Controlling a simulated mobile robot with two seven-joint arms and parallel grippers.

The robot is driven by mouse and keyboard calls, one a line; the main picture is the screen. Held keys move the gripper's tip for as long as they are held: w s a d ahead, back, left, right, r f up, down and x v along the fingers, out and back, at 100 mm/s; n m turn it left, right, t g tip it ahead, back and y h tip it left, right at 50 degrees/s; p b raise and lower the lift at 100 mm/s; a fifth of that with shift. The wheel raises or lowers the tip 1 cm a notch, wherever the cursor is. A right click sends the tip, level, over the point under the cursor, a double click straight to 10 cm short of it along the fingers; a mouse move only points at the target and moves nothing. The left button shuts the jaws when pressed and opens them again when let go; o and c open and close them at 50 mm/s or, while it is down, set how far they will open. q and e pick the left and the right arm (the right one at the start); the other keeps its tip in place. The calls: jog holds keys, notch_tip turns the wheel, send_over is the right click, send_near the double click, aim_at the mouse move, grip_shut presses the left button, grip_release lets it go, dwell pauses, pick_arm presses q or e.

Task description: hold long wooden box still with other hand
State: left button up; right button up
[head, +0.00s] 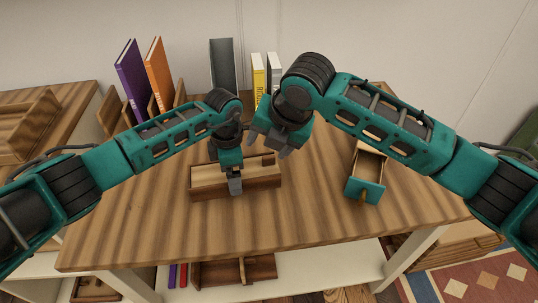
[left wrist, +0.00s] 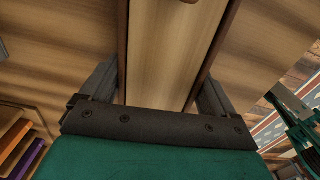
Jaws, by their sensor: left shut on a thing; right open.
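The long wooden box (head: 262,184) lies on the striped wooden table, open at the top, with a light inside and darker walls. My left gripper (head: 235,182) comes down on its middle and is shut on it, one finger showing against the front wall. In the left wrist view the box (left wrist: 168,50) runs between the two fingers of my left gripper (left wrist: 160,90), one on each side. My right gripper (head: 269,147) is open, just above and behind the right end of the box; from here I cannot tell whether it touches it.
A small drawer box with a teal front (head: 364,191) stands to the right on the table (head: 300,215). A purple book (head: 130,80) and an orange book (head: 159,75) stand in a rack at the back left. A grey book (head: 222,64) stands behind. The table's front is clear.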

aim_at(269, 157)
jog(key=w+f+n, duration=0.1)
jog(key=f, duration=0.2)
jog(key=w+f+n+h, duration=0.1)
jog(key=w+f+n, duration=0.1)
jog(key=f, duration=0.1)
jog(key=w+f+n+h, duration=0.1)
jog(key=w+f+n, duration=0.1)
jog(key=f, duration=0.1)
jog(key=shift+w+a+f+t, duration=0.15)
jog(key=shift+a+f+t, duration=0.05)
jog(key=shift+f+t, duration=0.15)
jog(key=shift+c, duration=0.2)
grip_shut()
dwell(0.5)
